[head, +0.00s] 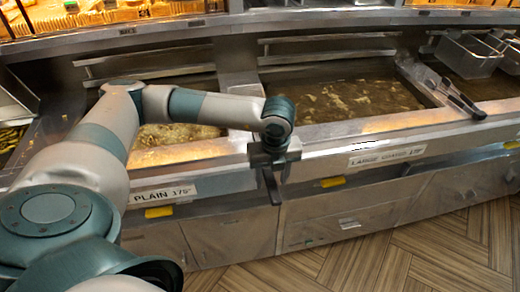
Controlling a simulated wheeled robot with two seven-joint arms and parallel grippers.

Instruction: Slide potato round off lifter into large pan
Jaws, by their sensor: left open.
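The large pan (340,101) is the middle frying vat, filled with brownish oil with pale bits floating in it. A label (388,155) reading "LARGE" is on the front below it. A metal utensil with a dark handle (459,98), perhaps the lifter, lies across the divider at the pan's right end. I cannot make out a potato round on it. My left gripper (271,187) is open and points down in front of the counter edge, left of the large pan's label. I see nothing held in it. My right gripper is not in view.
A vat marked "PLAIN" (160,136) lies to the left, partly behind my left arm. Wire baskets (468,53) hang over the right vat. Yellow tabs (333,182) sit on the front panel. The wooden floor (370,262) in front is clear.

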